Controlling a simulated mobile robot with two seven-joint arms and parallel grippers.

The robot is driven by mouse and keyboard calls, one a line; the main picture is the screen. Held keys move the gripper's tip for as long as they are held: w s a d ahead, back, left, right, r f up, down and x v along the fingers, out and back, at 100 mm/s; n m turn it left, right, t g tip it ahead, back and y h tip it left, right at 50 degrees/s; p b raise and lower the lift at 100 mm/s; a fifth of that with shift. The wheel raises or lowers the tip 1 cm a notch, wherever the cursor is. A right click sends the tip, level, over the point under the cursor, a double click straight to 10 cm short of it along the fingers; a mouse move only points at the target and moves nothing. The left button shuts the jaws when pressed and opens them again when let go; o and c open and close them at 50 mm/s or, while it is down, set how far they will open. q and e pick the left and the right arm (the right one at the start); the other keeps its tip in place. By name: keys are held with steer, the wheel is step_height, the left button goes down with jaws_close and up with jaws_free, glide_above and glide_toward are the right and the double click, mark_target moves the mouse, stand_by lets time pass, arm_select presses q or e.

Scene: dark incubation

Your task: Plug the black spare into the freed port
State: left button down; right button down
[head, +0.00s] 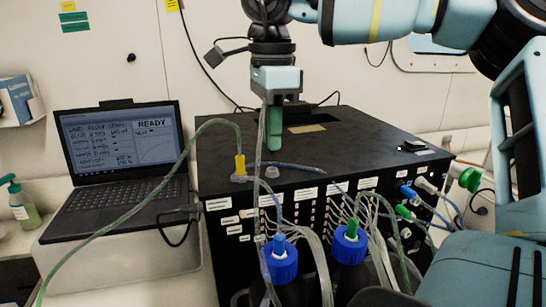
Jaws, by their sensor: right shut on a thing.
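My right gripper (274,147) points straight down over the front part of the black box's top (220,140). Its green fingers are closed together on something that they hide; I cannot make out what it is. A clear tube hangs down beside the fingers. A small black piece (412,146) lies on the box top at the right; I cannot tell whether it is the black spare. The box's front carries white labels and rows of small ports, several with tubes. Which port is the freed one is not clear. My left gripper is not in view.
A small grey cap (272,172) and a yellow connector (240,165) with a green-tinted tube sit near the box's front edge. Two blue-capped bottles (280,262) (351,246) and many clear tubes crowd the front. A laptop (118,150) reading READY stands left.

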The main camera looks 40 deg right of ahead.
steer(key=shift+r, duration=1.1)
